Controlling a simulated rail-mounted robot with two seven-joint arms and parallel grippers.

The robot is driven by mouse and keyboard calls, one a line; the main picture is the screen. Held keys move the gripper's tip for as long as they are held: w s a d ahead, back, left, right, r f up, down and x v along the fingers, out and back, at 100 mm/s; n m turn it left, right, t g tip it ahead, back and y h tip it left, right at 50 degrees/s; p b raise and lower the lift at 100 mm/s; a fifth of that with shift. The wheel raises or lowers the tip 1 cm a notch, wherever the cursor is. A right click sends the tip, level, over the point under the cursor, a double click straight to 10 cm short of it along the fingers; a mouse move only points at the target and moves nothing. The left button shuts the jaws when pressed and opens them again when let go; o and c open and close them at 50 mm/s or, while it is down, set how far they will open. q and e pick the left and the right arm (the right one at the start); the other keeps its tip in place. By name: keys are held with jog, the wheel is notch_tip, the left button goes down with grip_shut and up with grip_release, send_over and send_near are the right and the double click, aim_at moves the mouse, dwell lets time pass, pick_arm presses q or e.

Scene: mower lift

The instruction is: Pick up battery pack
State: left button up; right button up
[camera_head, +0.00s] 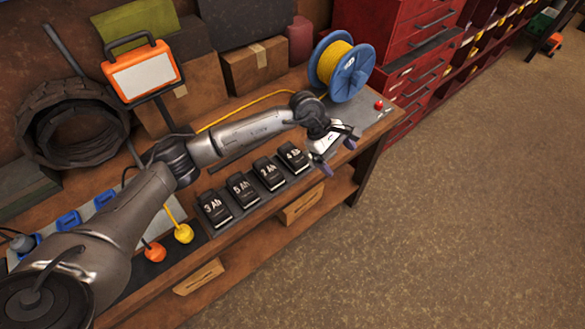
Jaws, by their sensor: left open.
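Several black battery packs stand in a row on a dark tray on the workbench. White labels mark them as a 3 Ah pack (215,208), a 5 Ah pack (243,189), a 2 Ah pack (269,173) and a rightmost pack (293,156) whose label seems to read 4 Ah. My left gripper (338,156) is open and empty. In the picture it is just right of the rightmost pack, near the bench's front edge, and apart from the packs. Its height above the bench is hard to tell. My right gripper is not in view.
A blue reel with yellow cable (343,65) stands behind my left gripper. A red button (379,105) is at the bench's right end. Orange (154,252) and yellow (184,234) knobs are left of the packs. Red drawers (405,60) stand behind. The floor (450,200) at right is clear.

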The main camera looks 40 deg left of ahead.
pick_arm(q)
jog(key=w+a+g+y+b, duration=0.1)
jog(key=a+g+y+b, duration=0.15)
jog(key=a+y, duration=0.85)
jog(key=h+b, duration=0.1)
jog(key=h, duration=0.3)
send_over(293, 153)
jog(key=shift+m+t, duration=0.35)
jog(key=shift+m, duration=0.05)
notch_tip(293, 153, down, 7)
jog(key=shift+s+f, duration=0.1)
jog(key=shift+f, duration=3.25)
jog(key=shift+r, duration=0.15)
jog(key=c, duration=1.3)
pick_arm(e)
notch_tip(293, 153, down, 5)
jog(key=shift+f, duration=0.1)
